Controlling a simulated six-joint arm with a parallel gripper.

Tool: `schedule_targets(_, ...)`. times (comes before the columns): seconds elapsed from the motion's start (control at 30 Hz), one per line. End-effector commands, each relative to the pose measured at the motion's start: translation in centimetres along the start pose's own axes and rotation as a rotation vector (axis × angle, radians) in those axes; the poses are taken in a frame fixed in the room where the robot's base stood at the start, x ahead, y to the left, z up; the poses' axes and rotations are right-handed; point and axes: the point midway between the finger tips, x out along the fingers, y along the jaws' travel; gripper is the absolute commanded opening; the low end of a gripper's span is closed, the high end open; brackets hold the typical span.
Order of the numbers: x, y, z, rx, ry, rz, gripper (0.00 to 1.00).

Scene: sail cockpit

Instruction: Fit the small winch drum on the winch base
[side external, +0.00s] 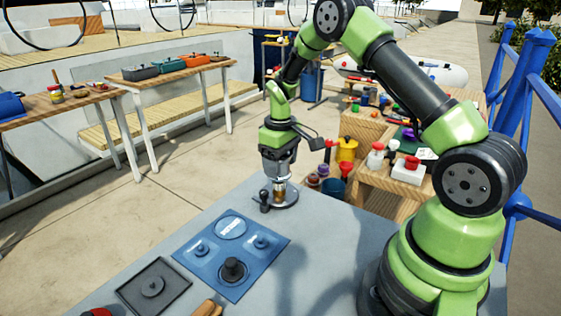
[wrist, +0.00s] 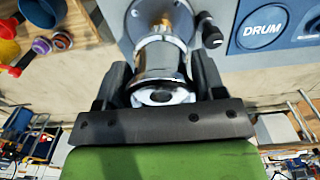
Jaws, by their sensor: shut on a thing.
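The small winch drum (wrist: 163,62), a shiny chrome cylinder with a dark hole in its near end, is between my fingers in the wrist view. My gripper (side external: 279,181) is shut on it, at the table's far edge in the side view. The winch base (side external: 289,199) is a round grey plate directly below, with a dark knob on its left; the base also shows in the wrist view (wrist: 133,24). A brass part (wrist: 166,21) shows at the base's centre beyond the drum. I cannot tell whether the drum is seated on the base or just above it.
A blue tray (side external: 187,258) marked DRUM lies left of the base, holding a dark round piece (side external: 233,269). A black square plate (side external: 153,289) lies nearer. Wooden bins with jars and a yellow pot (side external: 347,149) stand behind the table. Bare tabletop lies right of the tray.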

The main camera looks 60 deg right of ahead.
Motion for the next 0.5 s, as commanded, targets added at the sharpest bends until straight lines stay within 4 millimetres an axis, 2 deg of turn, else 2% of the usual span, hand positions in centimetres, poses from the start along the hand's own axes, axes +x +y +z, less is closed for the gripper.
schedule_targets(0.5, 0.93, 0.01, -0.02, 0.000, 0.000, 0.000, 0.33)
